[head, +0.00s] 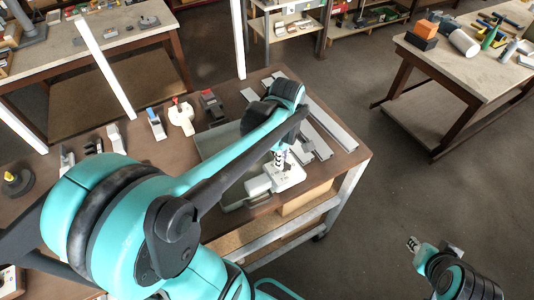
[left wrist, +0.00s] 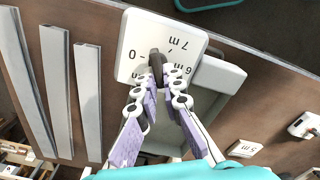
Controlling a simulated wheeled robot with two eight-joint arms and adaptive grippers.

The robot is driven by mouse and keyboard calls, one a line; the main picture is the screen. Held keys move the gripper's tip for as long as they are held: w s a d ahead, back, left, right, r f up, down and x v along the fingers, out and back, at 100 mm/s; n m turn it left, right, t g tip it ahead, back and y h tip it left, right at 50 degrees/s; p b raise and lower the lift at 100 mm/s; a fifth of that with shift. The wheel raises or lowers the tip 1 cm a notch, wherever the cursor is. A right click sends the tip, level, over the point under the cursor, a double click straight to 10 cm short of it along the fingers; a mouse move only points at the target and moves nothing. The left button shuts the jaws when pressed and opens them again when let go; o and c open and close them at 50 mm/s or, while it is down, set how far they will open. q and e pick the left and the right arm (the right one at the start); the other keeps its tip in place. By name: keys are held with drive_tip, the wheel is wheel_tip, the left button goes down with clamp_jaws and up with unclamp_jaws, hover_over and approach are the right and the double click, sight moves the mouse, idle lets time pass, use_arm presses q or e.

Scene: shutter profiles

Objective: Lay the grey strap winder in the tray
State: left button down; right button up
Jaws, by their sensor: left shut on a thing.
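My left gripper (head: 280,160) is over the tray's right end. In the left wrist view its fingers (left wrist: 160,76) are shut on a small dark knob (left wrist: 155,62) at a white square dial plate (left wrist: 140,35) marked 0, 6 m and 7 m. The plate also shows in the head view (head: 290,178). The grey-green tray (head: 206,151) is partly hidden by my left arm; its inside also shows in the left wrist view (left wrist: 203,102). A light grey block (left wrist: 218,76) lies beside the plate, over the tray; I cannot tell whether it is the strap winder. My right gripper (head: 414,243) is away at lower right, its fingers unclear.
Several grey metal profiles (head: 330,125) lie to the right of the tray. A row of small devices, including a blue one (head: 155,123) and a white one with red (head: 181,117), stands left of the tray. A "5 m" card (left wrist: 245,149) lies on the bench.

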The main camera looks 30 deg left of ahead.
use_arm(q)
drive_tip(key=shift+w+a+f, duration=0.1)
drive_tip(key=shift+a+f, duration=0.05)
drive_tip(key=shift+a, duration=0.2)
drive_tip(key=a, duration=0.1)
drive_tip(key=a+f, duration=0.2)
drive_tip(key=a, duration=0.1)
drive_tip(key=shift+s, duration=0.25)
drive_tip(key=a+f, duration=0.2)
drive_tip(key=f, duration=0.1)
drive_tip(key=w+a+f, duration=0.1)
drive_tip(key=a+f, duration=0.4)
drive_tip(key=shift+w+f, duration=0.25)
drive_tip(key=shift+f, duration=0.05)
drive_tip(key=shift+s, duration=0.1)
use_arm(e)
drive_tip(key=shift+s+a, duration=0.1)
drive_tip(key=shift+s, duration=0.25)
use_arm(q)
drive_tip(key=shift+b, duration=0.3)
use_arm(e)
drive_tip(key=shift+f, duration=0.15)
use_arm(q)
drive_tip(key=shift+f, duration=0.15)
drive_tip(key=c, duration=1.7)
unclamp_jaws()
use_arm(e)
drive_tip(key=shift+f, duration=0.1)
